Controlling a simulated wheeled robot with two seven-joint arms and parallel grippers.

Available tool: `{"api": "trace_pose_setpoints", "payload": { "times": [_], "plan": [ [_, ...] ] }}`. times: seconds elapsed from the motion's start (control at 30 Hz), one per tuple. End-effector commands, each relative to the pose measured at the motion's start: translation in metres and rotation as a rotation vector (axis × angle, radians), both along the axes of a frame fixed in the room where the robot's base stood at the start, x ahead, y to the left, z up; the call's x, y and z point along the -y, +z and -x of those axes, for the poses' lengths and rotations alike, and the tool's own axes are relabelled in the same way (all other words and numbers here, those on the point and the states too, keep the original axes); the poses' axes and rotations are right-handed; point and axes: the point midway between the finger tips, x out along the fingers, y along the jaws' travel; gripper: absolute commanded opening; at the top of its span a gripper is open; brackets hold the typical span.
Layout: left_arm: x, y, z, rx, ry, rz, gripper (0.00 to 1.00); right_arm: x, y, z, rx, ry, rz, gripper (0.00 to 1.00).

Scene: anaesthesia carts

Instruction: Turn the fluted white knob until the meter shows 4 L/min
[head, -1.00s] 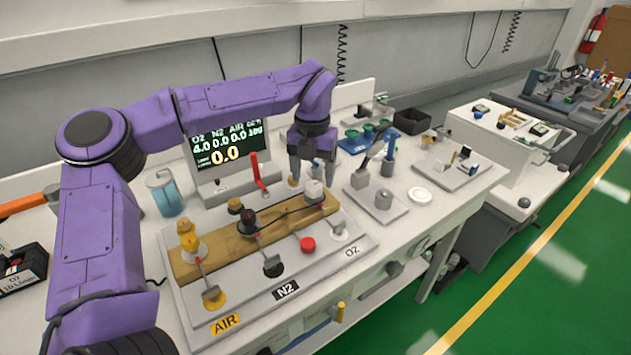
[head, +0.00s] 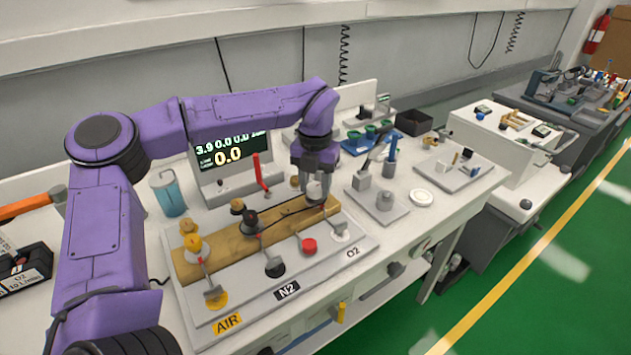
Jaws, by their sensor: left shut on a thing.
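The fluted white knob (head: 315,192) stands at the right end of the tan block, on the O2 side of the panel. My left gripper (head: 316,182) has come down over it from above and is shut on it; the fingers hide part of the knob. The meter (head: 228,153) is the dark screen behind the panel. Its top row starts with 3.9, then 0.0 and 0.0; my arm covers the headings and blurs the row's end. A larger 0.0 shows below. My right gripper is not in view.
The panel carries a yellow knob (head: 191,243), a black knob (head: 250,220), a red button (head: 309,246) and several toggles. A red lever (head: 260,172) rises close to my gripper's left. A blue cup (head: 169,197) stands at left. A grey fixture plate (head: 392,213) lies at right.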

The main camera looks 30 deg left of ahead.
Motion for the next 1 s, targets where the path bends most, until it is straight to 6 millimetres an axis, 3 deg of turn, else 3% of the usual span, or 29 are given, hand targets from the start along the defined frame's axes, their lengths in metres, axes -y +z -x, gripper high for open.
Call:
{"api": "trace_pose_setpoints", "payload": {
  "times": [0.03, 0.07, 0.1, 0.13, 0.47, 0.57, 0.8, 1.0],
  "plan": [
    [0.000, 0.000, 0.000, 0.002, 0.001, 0.000, 0.13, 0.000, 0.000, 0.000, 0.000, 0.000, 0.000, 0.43],
    [0.000, 0.000, 0.000, 0.002, 0.001, 0.000, 0.50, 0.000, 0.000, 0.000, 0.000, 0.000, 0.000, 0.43],
    [0.000, 0.001, 0.000, 0.002, 0.001, 0.000, 0.63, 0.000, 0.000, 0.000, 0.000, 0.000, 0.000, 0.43],
    [0.000, 0.001, 0.000, 0.002, 0.001, 0.000, 0.69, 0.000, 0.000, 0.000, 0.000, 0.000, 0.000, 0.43],
    [0.000, 0.005, 0.000, 0.003, 0.001, 0.000, 0.69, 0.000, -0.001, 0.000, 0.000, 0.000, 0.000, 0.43],
    [0.000, 0.021, -0.001, 0.005, 0.002, 0.000, 0.69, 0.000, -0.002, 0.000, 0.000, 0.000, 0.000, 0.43],
    [0.000, 0.079, -0.001, 0.006, 0.003, -0.001, 0.69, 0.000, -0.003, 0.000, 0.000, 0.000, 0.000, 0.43],
    [0.000, 0.104, 0.000, 0.002, 0.001, 0.000, 0.69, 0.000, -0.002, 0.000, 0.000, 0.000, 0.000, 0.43]
  ]
}}
